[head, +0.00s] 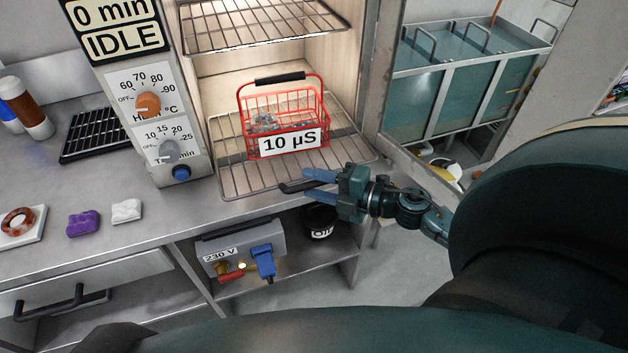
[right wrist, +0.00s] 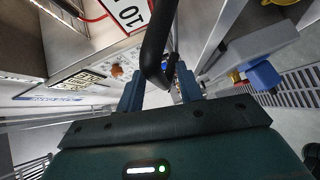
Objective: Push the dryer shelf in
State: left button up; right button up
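The lower wire dryer shelf (head: 238,178) sticks out a little past the front of the lit chamber. A red wire basket (head: 326,100), labelled 10 µS, stands upright on it with small pieces inside. A black handle (head: 291,187) is at the shelf's front edge. My right gripper (head: 304,181) is at that handle, its blue fingers apart. In the right wrist view the black handle (right wrist: 156,45) runs between the parted fingers (right wrist: 160,88); firm contact is not clear. My left gripper is not in view.
An upper wire shelf (head: 260,22) is above. The control panel (head: 150,125) with IDLE sign is left of the chamber. The open glass door (head: 388,70) stands right. A grey 230 V box (head: 240,250) with plugs sits below. The counter (head: 60,180) holds small items.

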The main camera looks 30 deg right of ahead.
jog(key=shift+w+a, duration=0.15)
jog(key=shift+w, duration=0.15)
jog(key=shift+c, duration=0.3)
grip_shut()
